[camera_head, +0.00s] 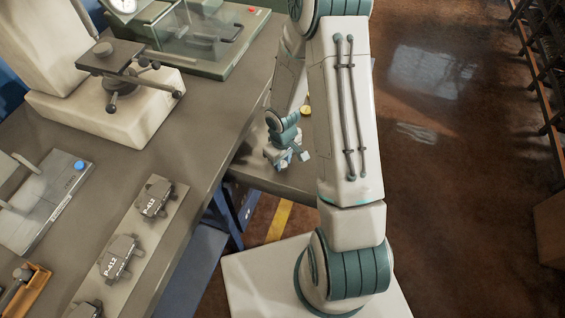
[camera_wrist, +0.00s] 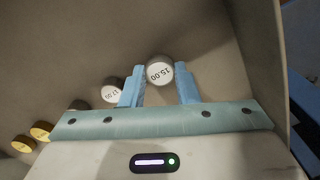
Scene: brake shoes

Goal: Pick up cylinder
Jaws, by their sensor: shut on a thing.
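A light cylinder with a white end marked 15.00 (camera_wrist: 159,73) sits between the two blue fingers of my gripper (camera_wrist: 160,84) in the wrist view. The fingers are shut on its sides. In the head view my gripper (camera_head: 291,160) hangs low over the far end of the bench, left of my arm, and the held cylinder cannot be made out there. Another white-topped cylinder, marked 17.00 (camera_wrist: 112,94), stands just left of the fingers, apart from them.
Two gold-topped cylinders (camera_wrist: 40,131) stand farther left in the wrist view. A gold piece (camera_head: 305,111) shows beside my arm. Open floor lies right.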

